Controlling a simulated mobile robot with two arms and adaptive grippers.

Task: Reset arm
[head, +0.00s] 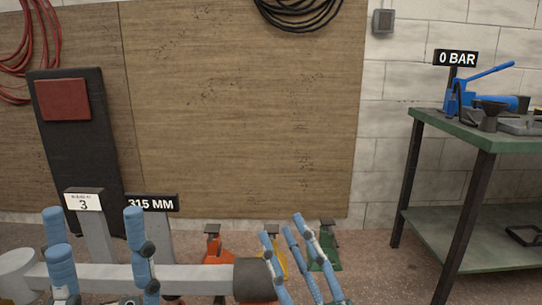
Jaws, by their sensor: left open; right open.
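My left gripper (95,248) is at the lower left. Its blue-padded fingers point up and stand wide apart, open, with nothing seen between them but the grey beam behind. My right gripper (290,247) is at the bottom centre. Its blue fingers also point up, lean left and are open, with nothing seen held. The hands and arms below the fingers are mostly cut off by the bottom edge. A grey horizontal beam (195,279) with a dark end (254,279) runs behind the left gripper and ends near the right one; I cannot tell if either touches it.
Signs reading 3 (84,201) and 315 MM (152,203) stand behind the beam. Red (214,247) and green (327,247) stands are on the floor. A green-topped bench (480,130) at right carries a blue pump (490,98) and a 0 BAR sign (455,58).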

